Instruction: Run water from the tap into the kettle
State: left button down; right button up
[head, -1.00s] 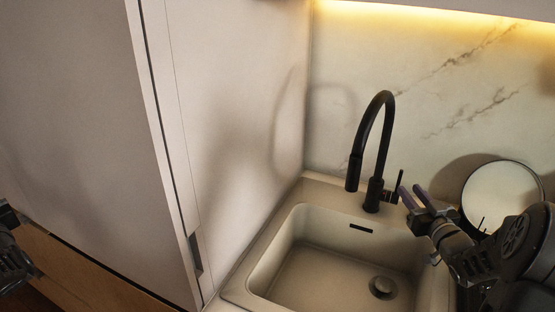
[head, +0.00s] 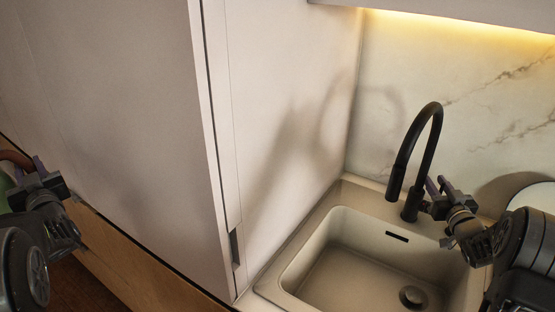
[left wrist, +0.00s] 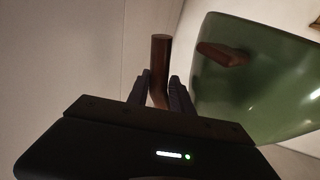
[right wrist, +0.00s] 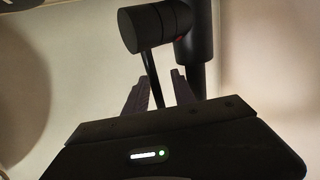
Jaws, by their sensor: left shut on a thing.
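The green kettle (left wrist: 265,75) hangs from my left gripper (left wrist: 159,85), which is shut on its brown handle (left wrist: 160,58). In the head view only a sliver of the kettle (head: 4,192) shows at the left edge, beside my left gripper (head: 33,172). The black tap (head: 432,120) arches over the sink (head: 335,262); no water shows from its spout. My right gripper (head: 437,184) is at the tap's side lever. In the right wrist view its fingers (right wrist: 158,92) stand apart, one on each side of the thin lever (right wrist: 152,68); contact is unclear.
A tall pale cabinet (head: 120,110) stands between the kettle and the sink, with its side wall next to the basin. A round pale thing (head: 535,197) leans at the right against the marble backsplash (head: 480,100). The basin is empty.

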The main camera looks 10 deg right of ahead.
grip_shut()
dwell(1.4)
